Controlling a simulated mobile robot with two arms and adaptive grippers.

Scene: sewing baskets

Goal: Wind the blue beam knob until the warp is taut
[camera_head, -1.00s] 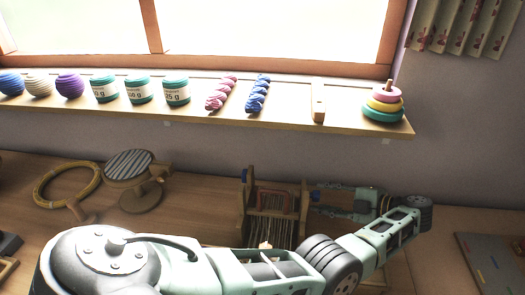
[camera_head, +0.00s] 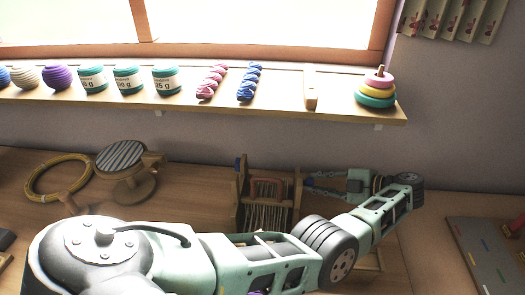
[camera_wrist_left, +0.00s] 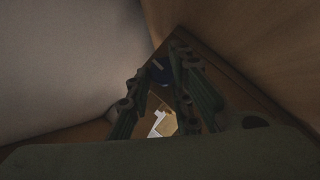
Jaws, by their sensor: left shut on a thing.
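A small wooden loom (camera_head: 241,200) stands on the table, with pale warp threads (camera_head: 266,217) strung across its frame and a reddish bar (camera_head: 268,183) near its top. I cannot tell how tight the threads are. My left gripper (camera_head: 309,182) reaches in from the right, its fingers pointing left at the loom's right post. In the left wrist view the dark blue beam knob (camera_wrist_left: 158,72) sits between the fingertips (camera_wrist_left: 163,74), and the gripper is shut on it. The fingers hide the knob in the head view. My right gripper is not in view.
My left arm covers the front of the table. A wooden hoop (camera_head: 38,190) and a round striped-top stand (camera_head: 120,157) are at left. A grey board (camera_head: 485,250) lies at right. The sill (camera_head: 220,112) behind holds yarn, jars and a ring stacker (camera_head: 376,92).

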